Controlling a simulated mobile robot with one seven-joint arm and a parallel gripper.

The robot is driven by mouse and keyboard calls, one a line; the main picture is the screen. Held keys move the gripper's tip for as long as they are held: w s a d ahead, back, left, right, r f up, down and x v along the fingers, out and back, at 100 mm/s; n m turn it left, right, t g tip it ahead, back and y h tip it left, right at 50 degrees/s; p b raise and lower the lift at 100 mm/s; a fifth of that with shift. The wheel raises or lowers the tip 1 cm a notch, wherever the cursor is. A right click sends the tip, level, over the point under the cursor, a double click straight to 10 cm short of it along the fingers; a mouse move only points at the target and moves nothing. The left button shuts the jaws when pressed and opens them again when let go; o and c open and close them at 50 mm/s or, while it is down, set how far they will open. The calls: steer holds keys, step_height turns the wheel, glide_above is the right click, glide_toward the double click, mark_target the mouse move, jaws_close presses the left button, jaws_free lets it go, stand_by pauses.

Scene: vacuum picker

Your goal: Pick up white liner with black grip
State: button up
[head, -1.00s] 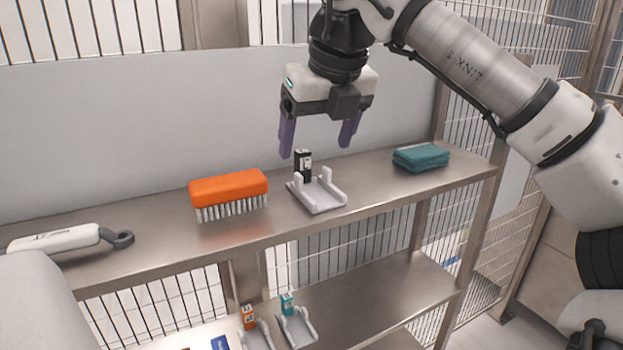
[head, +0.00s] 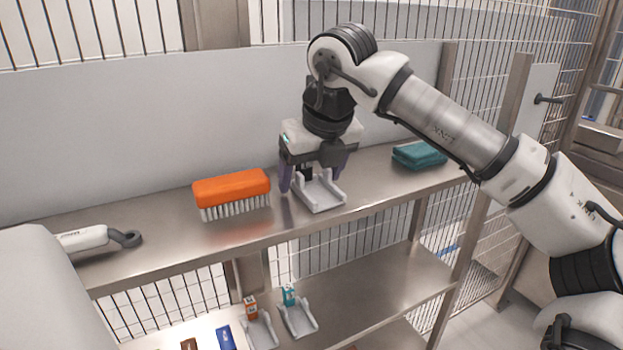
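My gripper (head: 312,180) points down over the grip end of the liner. Its purple fingers are spread apart, one left of the grip and one to its right and behind. I cannot tell whether either finger touches the grip or the liner. The liner rests flat on the shelf.
An orange brush (head: 232,190) stands close to the left of my gripper. A teal sponge (head: 419,155) lies to the right. A white handled tool (head: 85,238) lies far left. Liners with orange (head: 251,308) and teal (head: 289,295) grips sit on the lower shelf. A grey panel (head: 130,140) backs the upper shelf.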

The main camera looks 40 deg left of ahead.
mark_target(312, 188)
steer(key=c, duration=1)
step_height(312, 188, up, 10)
steer(key=b, duration=0.2)
